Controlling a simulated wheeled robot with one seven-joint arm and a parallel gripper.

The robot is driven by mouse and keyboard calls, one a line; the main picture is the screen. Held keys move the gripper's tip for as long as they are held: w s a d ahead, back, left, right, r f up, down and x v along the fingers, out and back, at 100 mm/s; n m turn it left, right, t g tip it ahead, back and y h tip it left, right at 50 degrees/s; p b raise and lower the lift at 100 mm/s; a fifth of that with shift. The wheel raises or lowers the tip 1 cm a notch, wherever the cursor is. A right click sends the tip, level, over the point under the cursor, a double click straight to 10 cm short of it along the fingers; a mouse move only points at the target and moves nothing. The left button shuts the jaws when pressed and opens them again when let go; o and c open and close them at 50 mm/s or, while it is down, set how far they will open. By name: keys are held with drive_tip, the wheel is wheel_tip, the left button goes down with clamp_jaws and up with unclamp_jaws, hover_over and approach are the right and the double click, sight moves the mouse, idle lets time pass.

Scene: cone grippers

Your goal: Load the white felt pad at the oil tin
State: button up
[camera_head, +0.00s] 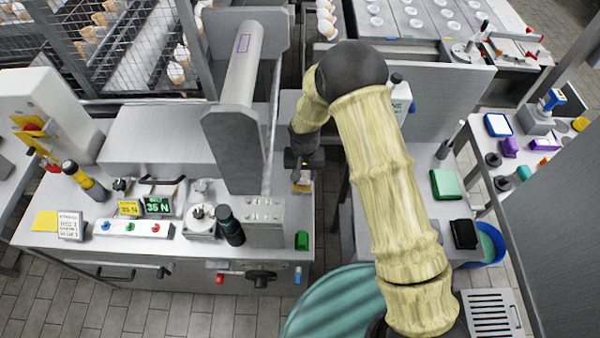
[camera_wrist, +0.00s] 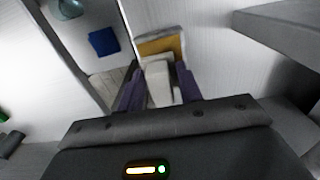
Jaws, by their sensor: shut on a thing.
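My gripper (camera_head: 303,172) hangs at the right end of the left steel bench, beside the tall grey machine column. In the wrist view its two purple fingers (camera_wrist: 159,88) are shut on a white block (camera_wrist: 157,75), which looks like the white felt pad. Just past the fingertips is a small pale tray-like thing with an orange-yellow face (camera_wrist: 160,47). It also shows as a small yellowish patch under my gripper in the head view (camera_head: 302,187). I cannot tell whether it is the oil tin, or whether the pad touches it.
The grey column (camera_head: 235,150) stands close on the left of my gripper. A green block (camera_head: 302,240) sits near the bench's front edge. A dark bottle (camera_head: 229,226) stands further left. A gap separates this bench from the right bench, which holds a green pad (camera_head: 446,184).

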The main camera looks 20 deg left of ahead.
drive_tip(key=shift+s+a+f, duration=0.15)
drive_tip(key=shift+s+a, duration=0.05)
drive_tip(key=shift+a, duration=0.1)
drive_tip(key=shift+w+f+b, duration=0.25)
drive_tip(key=shift+b, duration=0.05)
drive_tip(key=shift+s+a, duration=0.15)
drive_tip(key=shift+d+f, duration=0.1)
drive_tip(key=shift+d, duration=0.3)
drive_tip(key=shift+s+a, duration=0.1)
drive_tip(key=shift+a, duration=0.1)
idle(0.4)
idle(0.3)
drive_tip(key=shift+a, duration=0.15)
drive_tip(key=shift+f, duration=0.1)
